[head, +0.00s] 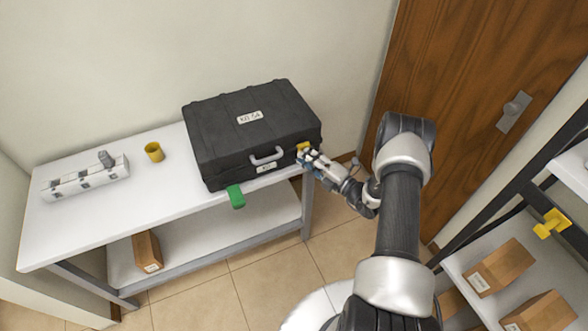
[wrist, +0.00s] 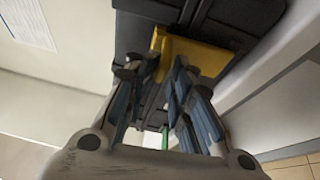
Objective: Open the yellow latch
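A black case (head: 250,125) lies on the white table, its front with the handle (head: 267,157) facing me. The yellow latch (head: 303,147) is at the right end of the case's front. It also shows in the wrist view (wrist: 205,55), just beyond my fingertips. A green latch (head: 236,196) sticks out and down at the left of the front; a sliver of green shows between my fingers in the wrist view (wrist: 165,138). My gripper (head: 310,157) is at the yellow latch, with a gap between its fingers (wrist: 166,66). Whether a fingertip touches the latch is unclear.
The white table (head: 95,225) also holds a yellow cup (head: 154,152) and a white block-like rack (head: 85,178). A brown box (head: 147,251) sits on the lower shelf. A wooden door (head: 465,100) and a shelf with boxes (head: 500,268) stand at the right.

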